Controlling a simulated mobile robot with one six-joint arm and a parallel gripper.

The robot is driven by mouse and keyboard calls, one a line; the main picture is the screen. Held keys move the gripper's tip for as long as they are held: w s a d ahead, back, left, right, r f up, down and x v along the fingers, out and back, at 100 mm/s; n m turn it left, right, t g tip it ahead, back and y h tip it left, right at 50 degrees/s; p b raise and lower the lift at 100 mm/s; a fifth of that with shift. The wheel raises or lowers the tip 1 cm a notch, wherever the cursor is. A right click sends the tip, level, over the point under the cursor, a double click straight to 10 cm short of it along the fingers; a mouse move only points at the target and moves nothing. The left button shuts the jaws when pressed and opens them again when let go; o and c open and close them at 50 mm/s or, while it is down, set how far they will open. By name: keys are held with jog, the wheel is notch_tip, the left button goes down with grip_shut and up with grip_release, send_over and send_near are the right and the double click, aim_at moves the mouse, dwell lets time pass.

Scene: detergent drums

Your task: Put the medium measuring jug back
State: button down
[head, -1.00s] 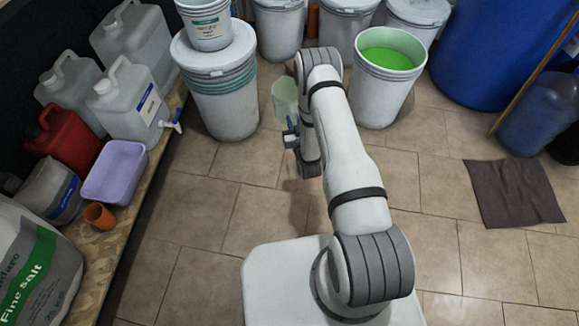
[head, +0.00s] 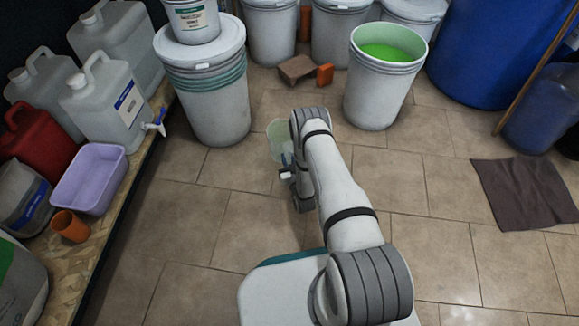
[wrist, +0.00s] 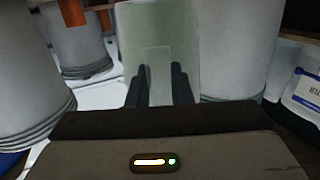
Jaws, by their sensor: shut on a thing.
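My gripper (head: 287,167) is shut on a pale green, see-through measuring jug (head: 279,138) and holds it in front of my base, over the tiled floor. In the wrist view the two dark fingers (wrist: 160,86) close on the jug's (wrist: 160,35) near side, around what looks like its handle. The jug looks about upright. My arm and gripper hide part of it in the head view. I cannot tell its size mark.
A wooden shelf (head: 100,235) at left holds jerrycans, a lilac tub (head: 90,178) and an orange cup (head: 70,226). A lidded drum (head: 205,100) stands left of the jug, an open drum of green liquid (head: 382,85) to the right. A brown cloth (head: 525,192) lies on the floor at right.

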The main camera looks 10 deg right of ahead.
jog(key=shift+f+b, duration=0.75)
jog(key=shift+f, duration=0.85)
jog(key=shift+f, duration=0.15)
jog(key=shift+f, duration=0.3)
jog(key=shift+f, duration=0.1)
